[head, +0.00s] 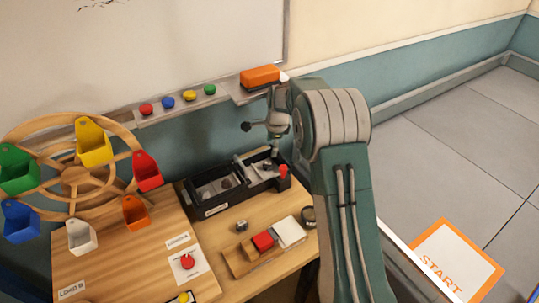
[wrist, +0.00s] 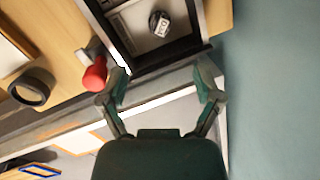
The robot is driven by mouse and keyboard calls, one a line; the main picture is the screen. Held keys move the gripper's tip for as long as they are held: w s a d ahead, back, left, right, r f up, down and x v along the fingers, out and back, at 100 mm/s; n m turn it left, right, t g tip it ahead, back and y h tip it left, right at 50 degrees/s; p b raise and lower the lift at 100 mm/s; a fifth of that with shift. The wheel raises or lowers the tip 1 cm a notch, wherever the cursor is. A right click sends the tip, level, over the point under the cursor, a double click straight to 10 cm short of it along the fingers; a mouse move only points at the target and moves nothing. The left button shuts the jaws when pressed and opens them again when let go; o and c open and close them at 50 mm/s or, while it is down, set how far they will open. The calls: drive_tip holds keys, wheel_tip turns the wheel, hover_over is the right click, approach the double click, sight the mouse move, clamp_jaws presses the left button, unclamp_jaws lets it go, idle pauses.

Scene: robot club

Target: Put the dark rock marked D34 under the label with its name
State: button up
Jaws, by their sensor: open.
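A black box (head: 212,211) with compartments stands at the back of the wooden table. One dark rock (head: 226,183) lies in its left compartment. Another rock (head: 267,166) lies in the right part. A greyish rock (head: 241,226) lies on the table in front of the box. In the wrist view a dark rock (wrist: 160,23) with a white tag lies in a compartment; the tag is too small to read surely. My gripper (wrist: 163,82) is open and empty, near the box's edge, with the rock beyond the fingertips. In the head view my gripper (head: 268,126) is above the box's right end.
A red knob (head: 283,171) sits at the box's right end, close to one finger in the wrist view (wrist: 95,74). A black ring (head: 308,216) and a wooden tray (head: 240,262) are in front. A wheel with coloured bins (head: 70,175) stands left.

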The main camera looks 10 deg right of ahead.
drive_tip(key=s+a+r+n+t, duration=0.15)
drive_tip(key=s+r+n, duration=0.65)
drive_tip(key=s+r, duration=0.95)
drive_tip(key=s+r+n+t+h, duration=0.1)
drive_tip(key=s+n, duration=0.9)
drive_tip(key=s, duration=1.1)
drive_tip(key=shift+s+a+r+t, duration=0.25)
drive_tip(key=shift+r+t, duration=0.5)
drive_tip(key=shift+r, duration=0.15)
